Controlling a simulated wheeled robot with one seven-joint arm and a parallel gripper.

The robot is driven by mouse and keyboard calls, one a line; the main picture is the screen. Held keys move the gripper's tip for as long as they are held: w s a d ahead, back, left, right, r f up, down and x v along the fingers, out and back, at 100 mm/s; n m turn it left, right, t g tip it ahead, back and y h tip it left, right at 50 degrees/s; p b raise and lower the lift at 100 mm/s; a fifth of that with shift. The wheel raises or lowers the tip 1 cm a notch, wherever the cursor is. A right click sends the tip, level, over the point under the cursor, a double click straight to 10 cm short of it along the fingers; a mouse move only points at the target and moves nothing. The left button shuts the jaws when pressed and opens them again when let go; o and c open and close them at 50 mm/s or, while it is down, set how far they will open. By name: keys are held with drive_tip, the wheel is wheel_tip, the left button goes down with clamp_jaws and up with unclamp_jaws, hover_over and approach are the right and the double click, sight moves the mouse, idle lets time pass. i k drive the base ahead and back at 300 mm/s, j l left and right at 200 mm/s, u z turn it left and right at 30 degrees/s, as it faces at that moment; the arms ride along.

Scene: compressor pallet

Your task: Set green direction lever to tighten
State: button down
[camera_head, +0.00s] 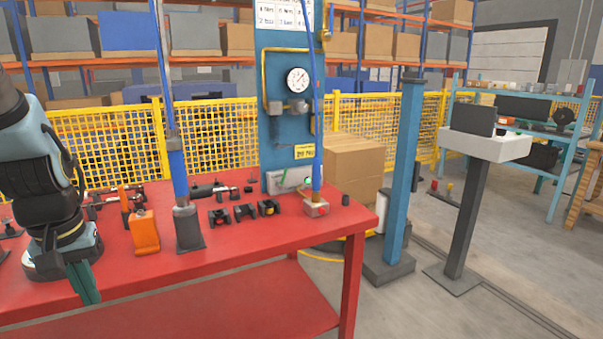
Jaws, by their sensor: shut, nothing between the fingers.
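My gripper (90,292) hangs at the end of my arm at the lower left, pointing down by the front edge of the red table (250,248). Its fingers look together, with nothing visible between them. I cannot clearly make out the green direction lever. A tiny green spot (308,181) shows on the pale grey box at the foot of the blue panel, well to the right of my gripper; I cannot tell whether it is a lever. A dark tool (208,190) lies on the table, too small to show a lever or its setting.
An orange block (144,232) and a grey post base (187,228) stand right of my gripper. Several black holders (244,212) sit farther right. The front strip of tabletop is mostly clear.

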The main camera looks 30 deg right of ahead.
sight(280, 185)
drive_tip(key=l, duration=1.55)
drive_tip(key=k+l, duration=0.15)
drive_tip(key=l, duration=1.4)
drive_tip(key=u, duration=1.7)
drive_tip(key=i+l, duration=0.05)
